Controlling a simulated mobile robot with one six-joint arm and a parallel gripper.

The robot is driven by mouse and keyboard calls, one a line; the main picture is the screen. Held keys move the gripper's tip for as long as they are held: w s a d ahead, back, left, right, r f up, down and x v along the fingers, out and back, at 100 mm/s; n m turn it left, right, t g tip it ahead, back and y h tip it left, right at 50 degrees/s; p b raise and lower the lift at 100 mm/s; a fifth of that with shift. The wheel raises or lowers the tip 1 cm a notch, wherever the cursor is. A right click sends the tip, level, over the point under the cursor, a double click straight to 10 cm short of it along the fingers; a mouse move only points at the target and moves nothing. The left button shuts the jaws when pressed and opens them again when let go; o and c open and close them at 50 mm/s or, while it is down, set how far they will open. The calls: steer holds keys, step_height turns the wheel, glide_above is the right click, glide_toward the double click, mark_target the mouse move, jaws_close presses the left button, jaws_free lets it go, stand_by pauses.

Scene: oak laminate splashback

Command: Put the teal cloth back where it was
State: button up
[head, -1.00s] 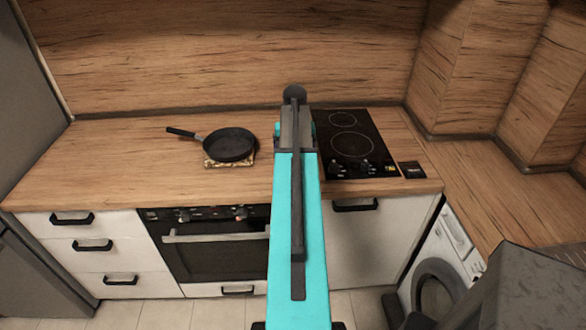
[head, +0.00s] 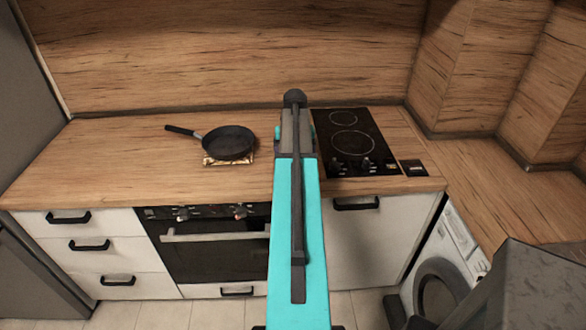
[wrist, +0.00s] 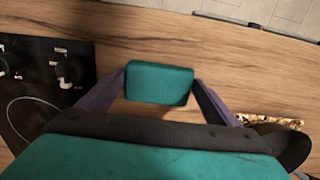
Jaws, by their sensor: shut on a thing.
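The teal cloth (wrist: 159,84) shows in the wrist view as a small folded, block-like piece. My gripper (wrist: 160,80) is shut on it, with one purple-grey finger at each side. The cloth is over the wooden countertop (wrist: 215,45), between the hob and the patterned mat. I cannot tell whether it touches the wood.
A black hob (head: 352,141) lies just right of my arm. A dark frying pan (head: 229,142) rests on a patterned mat (head: 228,161) to the left, its handle pointing left. Counter space between pan and arm is clear. The splashback (head: 220,55) rises behind.

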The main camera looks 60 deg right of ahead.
steer(key=shift+f, duration=0.25)
steer(key=o, duration=1)
steer(key=shift+r, duration=0.15)
step_height(320, 180, up, 12)
steer(key=p, duration=0.7)
stand_by(0.6)
